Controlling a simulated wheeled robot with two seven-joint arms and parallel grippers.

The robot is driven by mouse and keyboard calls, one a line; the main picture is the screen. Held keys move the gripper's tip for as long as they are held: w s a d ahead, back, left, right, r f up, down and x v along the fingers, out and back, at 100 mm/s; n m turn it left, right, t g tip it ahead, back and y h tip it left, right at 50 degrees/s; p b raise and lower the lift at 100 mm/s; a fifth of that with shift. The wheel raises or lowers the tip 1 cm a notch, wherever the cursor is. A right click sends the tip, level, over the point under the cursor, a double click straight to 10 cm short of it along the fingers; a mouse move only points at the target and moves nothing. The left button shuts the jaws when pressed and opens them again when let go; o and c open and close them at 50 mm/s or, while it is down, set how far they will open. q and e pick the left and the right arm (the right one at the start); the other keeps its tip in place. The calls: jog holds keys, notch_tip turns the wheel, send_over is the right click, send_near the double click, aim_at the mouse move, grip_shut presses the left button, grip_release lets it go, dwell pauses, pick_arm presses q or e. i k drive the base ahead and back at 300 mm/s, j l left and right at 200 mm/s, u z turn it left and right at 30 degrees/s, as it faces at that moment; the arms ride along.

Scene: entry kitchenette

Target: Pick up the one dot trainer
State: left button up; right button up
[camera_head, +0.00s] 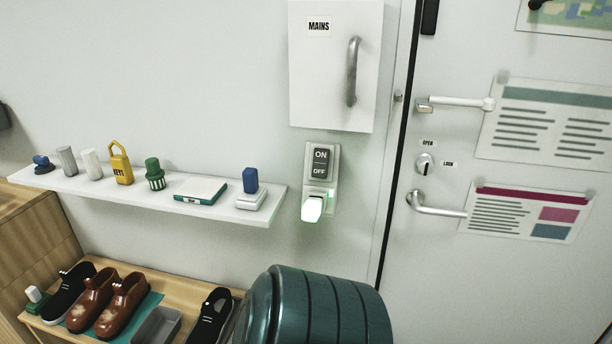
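Two black trainers with pale soles are on the low wooden shoe bench at lower left. One black trainer (68,292) is at the left end, beside a pair of brown shoes. The other black trainer (210,316) is at the right end, partly cut off by the frame and close to a dark teal ribbed object. Dot markings are too small to tell on either. Neither of my grippers is in view.
Brown shoes (122,303) stand on a teal mat, with a grey tray (157,327) to their right. The large teal ribbed object (325,310) stands in front at the bench's right. A white wall shelf (225,213) with small items hangs above the bench.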

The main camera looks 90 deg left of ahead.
aim_at(209, 320)
jog(key=k+l+u, duration=0.1)
jog(key=u, duration=3.35)
